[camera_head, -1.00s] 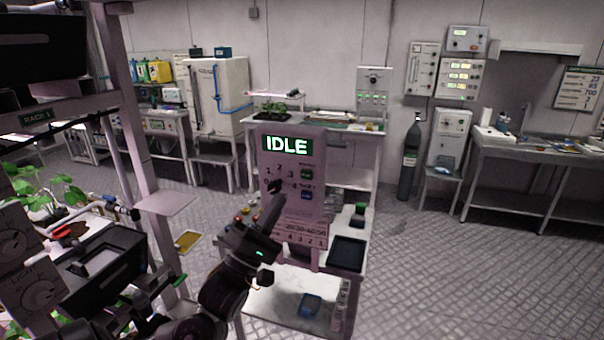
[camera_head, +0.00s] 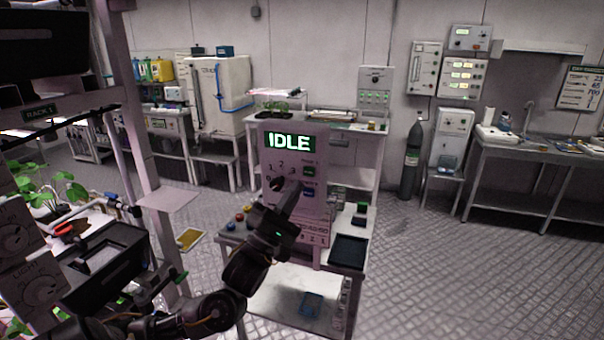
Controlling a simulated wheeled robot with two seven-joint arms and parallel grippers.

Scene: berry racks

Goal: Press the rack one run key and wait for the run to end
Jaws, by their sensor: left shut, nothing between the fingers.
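The control panel (camera_head: 318,235) stands upright on a small bench. Its green display (camera_head: 289,142) reads IDLE. My right gripper is not in view.
The bench (camera_head: 346,278) holds a black tray (camera_head: 348,251) at the right and coloured buttons at the left. Rack 1 (camera_head: 150,130) with plants stands close on the left. A gas cylinder (camera_head: 411,165) stands farther back. The floor at right is clear.

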